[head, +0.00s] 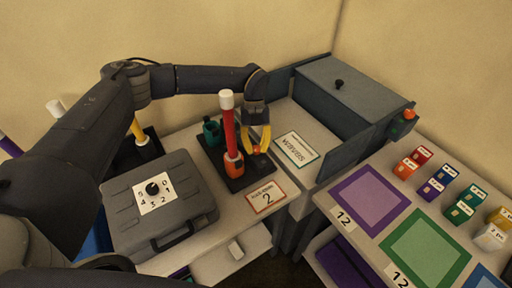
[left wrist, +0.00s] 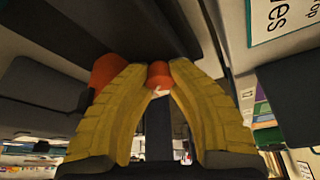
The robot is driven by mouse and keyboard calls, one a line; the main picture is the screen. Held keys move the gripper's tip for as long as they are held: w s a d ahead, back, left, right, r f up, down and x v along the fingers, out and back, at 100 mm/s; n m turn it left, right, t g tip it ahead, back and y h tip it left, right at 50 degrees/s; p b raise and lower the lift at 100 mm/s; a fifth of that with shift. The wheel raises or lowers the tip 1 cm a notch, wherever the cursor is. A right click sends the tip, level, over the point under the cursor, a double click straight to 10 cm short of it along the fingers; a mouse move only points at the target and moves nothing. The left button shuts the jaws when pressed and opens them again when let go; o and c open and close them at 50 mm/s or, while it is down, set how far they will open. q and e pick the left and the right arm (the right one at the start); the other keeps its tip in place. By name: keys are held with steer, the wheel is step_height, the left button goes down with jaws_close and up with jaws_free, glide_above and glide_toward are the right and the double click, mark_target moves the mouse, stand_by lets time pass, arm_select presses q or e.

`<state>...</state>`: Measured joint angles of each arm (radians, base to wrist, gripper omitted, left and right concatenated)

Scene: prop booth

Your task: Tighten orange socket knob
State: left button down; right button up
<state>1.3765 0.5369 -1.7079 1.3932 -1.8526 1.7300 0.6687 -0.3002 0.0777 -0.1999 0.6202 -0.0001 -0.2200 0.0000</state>
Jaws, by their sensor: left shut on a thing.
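My left gripper (head: 257,149) reaches down over the dark socket base (head: 238,184), to the right of a red rod with a white top (head: 228,122). The rod stands upright in an orange socket (head: 234,166). The yellow fingers are shut on the orange knob (left wrist: 159,75) beside that socket. In the left wrist view the knob sits between the fingertips, and the orange socket (left wrist: 106,70) is partly hidden behind the left finger. The fingers hide most of the knob in the head view. My right gripper is not in view.
A teal socket (head: 212,132) stands behind the orange one. A card marked 2 (head: 266,197) lies in front. A grey case with a dial (head: 160,205) is at left. Coloured blocks (head: 438,186) sit at far right.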

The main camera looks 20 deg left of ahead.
arm_select(q)
steer(key=m, duration=0.2)
steer(key=m+y, duration=0.1)
steer(key=m, duration=0.1)
steer(key=m+y, duration=0.1)
steer(key=m, duration=0.1)
steer(key=shift+s+d+m+g, duration=0.25)
steer(key=shift+m+g, duration=0.05)
steer(key=m+y, duration=0.1)
steer(key=m, duration=0.2)
steer(key=m+t+y, duration=0.1)
steer(key=m, duration=0.1)
steer(key=shift+a+f+m, duration=0.1)
steer(key=shift+m, duration=0.3)
steer(key=shift+y, duration=0.3)
steer(key=c, duration=1.3)
jaws_free()
steer(key=shift+a, duration=0.15)
steer(key=shift+c, duration=0.2)
steer(key=shift+w+r, duration=0.25)
steer(key=shift+r, duration=0.1)
steer(key=v, duration=1.1)
steer(key=shift+r, duration=0.2)
steer(key=shift+s, duration=0.15)
